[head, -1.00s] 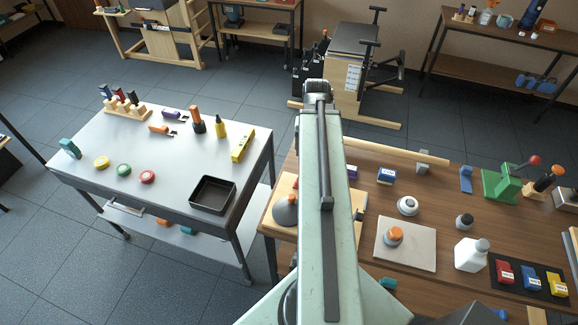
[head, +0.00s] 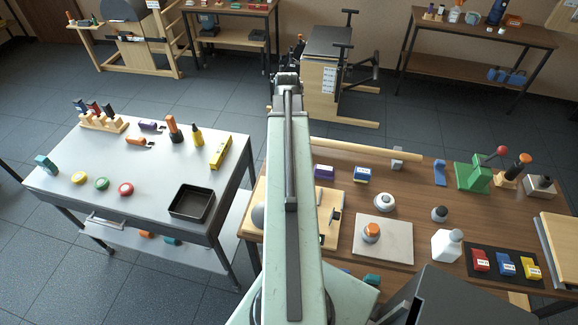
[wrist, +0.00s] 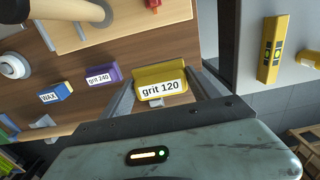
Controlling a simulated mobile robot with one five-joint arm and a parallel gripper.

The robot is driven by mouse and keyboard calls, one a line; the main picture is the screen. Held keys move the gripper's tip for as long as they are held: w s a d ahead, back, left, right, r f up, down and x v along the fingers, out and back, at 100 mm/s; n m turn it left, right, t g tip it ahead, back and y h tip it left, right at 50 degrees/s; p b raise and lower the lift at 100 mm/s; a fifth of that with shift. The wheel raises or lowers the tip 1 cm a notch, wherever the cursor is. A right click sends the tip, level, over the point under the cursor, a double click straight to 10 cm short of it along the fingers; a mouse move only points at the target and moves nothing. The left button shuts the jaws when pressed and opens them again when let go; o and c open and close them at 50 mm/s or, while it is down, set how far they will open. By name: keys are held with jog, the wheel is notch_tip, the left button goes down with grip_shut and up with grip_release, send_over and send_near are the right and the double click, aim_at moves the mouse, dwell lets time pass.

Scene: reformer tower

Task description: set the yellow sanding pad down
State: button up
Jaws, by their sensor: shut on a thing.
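The yellow sanding pad (wrist: 160,82), labelled "grit 120", sits between the two fingers of my gripper (wrist: 166,68) in the wrist view. The fingers are shut on its two ends, and the label faces my wrist. Behind it is the brown wooden bench top (wrist: 150,48); whether the pad touches the bench cannot be told. In the head view my own arm hides the gripper and the pad. The purple "grit 240" pad (wrist: 101,77) lies on the bench to the left of the held pad, and it also shows in the head view (head: 323,172).
A blue wax block (wrist: 55,92) lies beyond the purple pad. A dark mat (head: 508,281) holds red, blue and yellow packs at the bench's front right. A grey table (head: 120,160) with tools and a black tray (head: 192,202) stands left, across a gap.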

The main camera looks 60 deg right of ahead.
notch_tip(320, 180, down, 10)
jog(key=b, duration=1)
jog(key=shift+f+b, duration=0.25)
jog(key=shift+b, duration=0.05)
jog(key=shift+r, duration=0.25)
jog(key=o, duration=0.8)
jog(key=shift+f, duration=0.25)
jog(key=shift+c, duration=0.2)
jog(key=o, duration=0.4)
jog(key=shift+r, duration=0.1)
notch_tip(320, 180, up, 13)
jog(key=p, duration=1.2)
jog(key=shift+f+p, duration=0.2)
jog(key=shift+p, duration=0.2)
jog(key=shift+f, duration=0.1)
